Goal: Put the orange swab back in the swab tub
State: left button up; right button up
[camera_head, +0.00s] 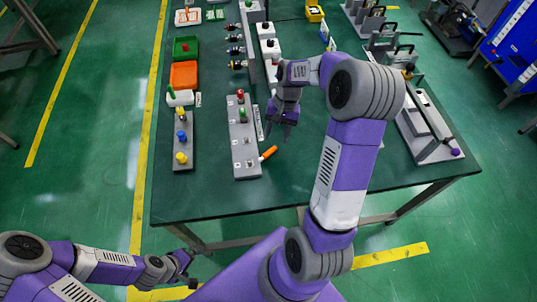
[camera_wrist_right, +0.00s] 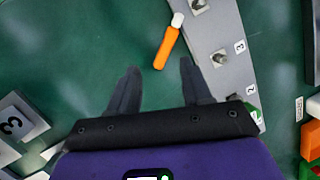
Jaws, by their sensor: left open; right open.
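The orange swab (camera_head: 269,153) lies on the green table at the near right corner of a grey board (camera_head: 242,148) with numbered posts. In the right wrist view the swab (camera_wrist_right: 166,46) is orange with a white end, which is close to the board's edge. My right gripper (camera_head: 277,131) points down above the table, right of the board and just beyond the swab. Its open, empty fingers (camera_wrist_right: 160,68) show below the swab in the wrist view. My left gripper (camera_head: 187,273) is off the table's near edge, low and empty. I cannot clearly identify the swab tub.
A white block with a green piece (camera_head: 179,97) stands left of the board, above a grey strip of coloured knobs (camera_head: 182,140). Orange (camera_head: 184,75) and green (camera_head: 186,48) trays lie behind. The near table strip is clear.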

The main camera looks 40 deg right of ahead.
aim_at(270, 151)
jog(key=f+m+b, duration=0.1)
jog(key=f+m, duration=0.1)
jog(key=a+f+m+b, duration=0.1)
jog(key=f+m, duration=0.1)
jog(key=a+f+m+y+b, duration=0.1)
jog(key=f+m, duration=0.1)
jog(key=f, duration=0.1)
jog(key=shift+w+m+b, duration=0.1)
jog(key=shift+m+b, duration=0.2)
jog(key=shift+b, duration=0.1)
jog(key=shift+r, duration=0.1)
jog(key=shift+c, duration=0.2)
grip_shut()
